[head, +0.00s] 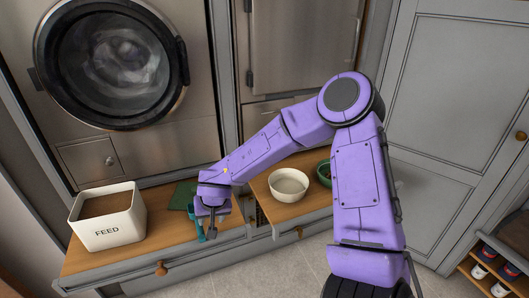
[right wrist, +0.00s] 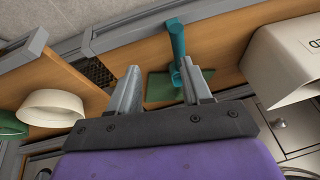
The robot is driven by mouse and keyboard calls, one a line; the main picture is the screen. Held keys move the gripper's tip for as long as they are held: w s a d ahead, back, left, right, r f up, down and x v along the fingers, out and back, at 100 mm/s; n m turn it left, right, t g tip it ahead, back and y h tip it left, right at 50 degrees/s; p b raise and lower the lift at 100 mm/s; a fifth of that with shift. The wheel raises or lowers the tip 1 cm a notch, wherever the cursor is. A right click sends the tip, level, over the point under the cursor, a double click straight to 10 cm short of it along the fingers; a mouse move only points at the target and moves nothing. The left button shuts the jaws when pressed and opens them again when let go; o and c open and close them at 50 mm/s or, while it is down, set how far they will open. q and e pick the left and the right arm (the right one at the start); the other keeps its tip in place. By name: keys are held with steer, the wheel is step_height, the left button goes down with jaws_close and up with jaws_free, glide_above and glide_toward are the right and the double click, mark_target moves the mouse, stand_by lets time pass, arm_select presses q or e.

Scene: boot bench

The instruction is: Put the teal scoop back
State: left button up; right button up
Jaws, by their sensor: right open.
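The teal scoop (head: 200,231) is at the front part of the left wooden bench top, close to my right gripper (head: 208,232). In the right wrist view the scoop (right wrist: 177,40) has its handle pointing up the picture, and its lower end is partly hidden by the right-hand finger. My right gripper (right wrist: 160,78) is open, with its fingers pointing down towards the bench. The scoop is beside the right-hand finger; I cannot tell if they touch. A white bin marked FEED (head: 110,232) stands left of the scoop. My left gripper is not in view.
A dark green mat (head: 181,194) lies behind the scoop. A cream bowl (head: 289,185) and a green bowl (head: 323,172) stand on the right bench top, past a gap with a dark grille (right wrist: 95,70). A shoe rack (head: 490,268) is at far right.

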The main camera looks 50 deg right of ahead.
steer(key=s+f+g+h, duration=0.2)
steer(key=s+f+h, duration=0.3)
steer(key=s+f, duration=1.1)
steer(key=s+a+f+t+y, duration=0.1)
steer(key=s+a+f, duration=0.4)
steer(key=s, duration=0.7)
steer(key=shift+s+f+y, duration=0.2)
steer(key=shift+s+y, duration=0.05)
steer(key=shift+y, duration=0.65)
steer(key=shift+w+d, duration=0.1)
